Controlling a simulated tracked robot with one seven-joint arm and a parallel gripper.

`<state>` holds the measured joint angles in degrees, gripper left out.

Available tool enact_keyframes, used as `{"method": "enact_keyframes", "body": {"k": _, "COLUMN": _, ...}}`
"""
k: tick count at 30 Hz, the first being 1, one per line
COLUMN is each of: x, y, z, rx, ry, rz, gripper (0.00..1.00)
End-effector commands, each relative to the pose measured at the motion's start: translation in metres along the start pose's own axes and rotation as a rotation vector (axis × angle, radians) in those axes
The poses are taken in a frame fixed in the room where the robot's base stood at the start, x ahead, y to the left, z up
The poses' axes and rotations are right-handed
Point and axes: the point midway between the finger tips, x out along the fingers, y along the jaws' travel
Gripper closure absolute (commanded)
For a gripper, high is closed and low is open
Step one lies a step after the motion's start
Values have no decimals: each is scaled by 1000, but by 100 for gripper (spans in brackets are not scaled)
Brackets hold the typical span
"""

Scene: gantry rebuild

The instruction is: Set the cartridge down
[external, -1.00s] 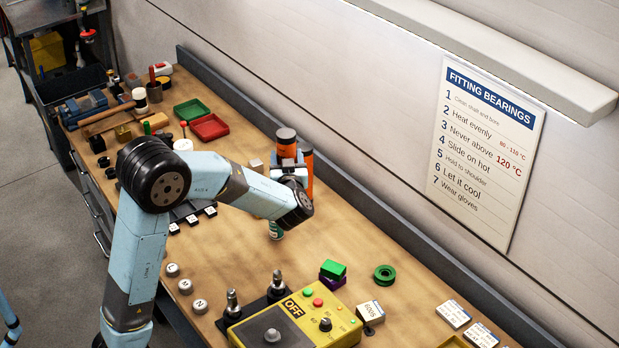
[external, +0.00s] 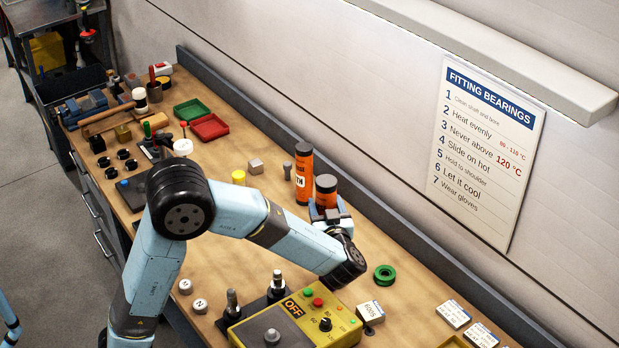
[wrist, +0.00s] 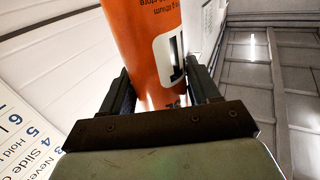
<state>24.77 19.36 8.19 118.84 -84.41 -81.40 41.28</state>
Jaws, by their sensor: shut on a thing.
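My gripper (external: 328,210) is shut on an orange cartridge (external: 326,186) with a black cap, near the middle of the bench (external: 262,215). The cartridge looks about upright; my wrist hides its lower end, so I cannot tell whether it touches the bench. In the wrist view the two fingers (wrist: 160,92) close on both sides of the orange cartridge body (wrist: 143,40), which has a white label and black print. A second, taller-looking orange cartridge (external: 303,178) with a black cap stands just behind and left of the held one.
A grey bolt (external: 287,171), a grey cube (external: 255,166) and a yellow cylinder (external: 238,177) stand to the left. A green ring (external: 385,274) lies to the right. A yellow control box (external: 300,322) is in front. Bare bench shows left of my wrist.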

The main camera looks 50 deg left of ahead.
Motion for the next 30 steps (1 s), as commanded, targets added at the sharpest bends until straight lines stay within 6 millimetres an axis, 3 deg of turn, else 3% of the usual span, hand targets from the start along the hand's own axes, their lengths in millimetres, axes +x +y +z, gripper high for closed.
{"method": "enact_keyframes", "body": {"k": 13, "x": 39, "y": 70, "z": 38, "rx": 3, "ry": 1, "rz": 0, "gripper": 89}}
{"method": "enact_keyframes", "body": {"k": 21, "x": 54, "y": 96, "z": 75, "rx": 2, "ry": 1, "rz": -1, "gripper": 89}}
{"method": "enact_keyframes", "body": {"k": 30, "x": 59, "y": 107, "z": 89, "rx": 0, "ry": 1, "rz": 0, "gripper": 89}}
